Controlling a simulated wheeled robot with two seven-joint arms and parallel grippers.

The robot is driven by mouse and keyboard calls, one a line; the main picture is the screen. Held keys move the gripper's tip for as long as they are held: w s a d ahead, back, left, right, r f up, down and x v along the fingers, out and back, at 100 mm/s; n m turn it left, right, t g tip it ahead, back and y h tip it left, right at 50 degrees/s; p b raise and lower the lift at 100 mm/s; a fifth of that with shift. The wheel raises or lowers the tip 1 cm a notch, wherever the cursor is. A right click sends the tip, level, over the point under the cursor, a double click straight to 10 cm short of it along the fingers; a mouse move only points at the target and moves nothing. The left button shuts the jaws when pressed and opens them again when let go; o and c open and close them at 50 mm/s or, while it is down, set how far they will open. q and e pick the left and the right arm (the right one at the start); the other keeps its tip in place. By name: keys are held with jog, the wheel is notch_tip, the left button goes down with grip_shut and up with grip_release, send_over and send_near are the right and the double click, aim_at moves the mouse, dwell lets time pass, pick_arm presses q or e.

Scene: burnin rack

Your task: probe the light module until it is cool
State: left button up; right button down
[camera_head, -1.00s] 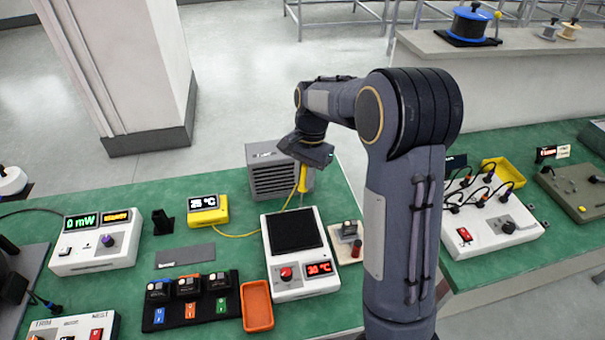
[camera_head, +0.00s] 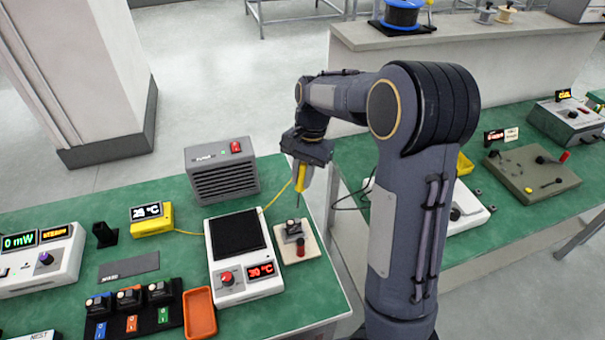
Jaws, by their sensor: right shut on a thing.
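My right gripper (camera_head: 305,163) is shut on the yellow probe (camera_head: 301,180), which points down with a thin metal tip. A yellow cable runs from it to the yellow thermometer (camera_head: 151,218), whose display seems to read 28 °C. The tip appears just above a small dark module (camera_head: 293,229) on a cream pad (camera_head: 307,252); I cannot tell if they touch. This may be the light module. Three similar modules (camera_head: 129,297) sit in a black tray (camera_head: 163,318). My left gripper is not in view.
A white hot plate unit (camera_head: 229,296) reading about 30 °C stands left of the pad. A grey fan box (camera_head: 222,177) is behind it. An orange tray (camera_head: 199,313) lies in front. A gap separates this bench from the right one.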

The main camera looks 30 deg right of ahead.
aim_at(302, 190)
jog(key=shift+f+b, duration=1.6)
jog(key=shift+f, duration=1)
jog(key=shift+f, duration=0.4)
jog(key=shift+r, duration=0.1)
notch_tip(302, 190, up, 7)
jog(key=p, duration=0.6)
dwell(2.1)
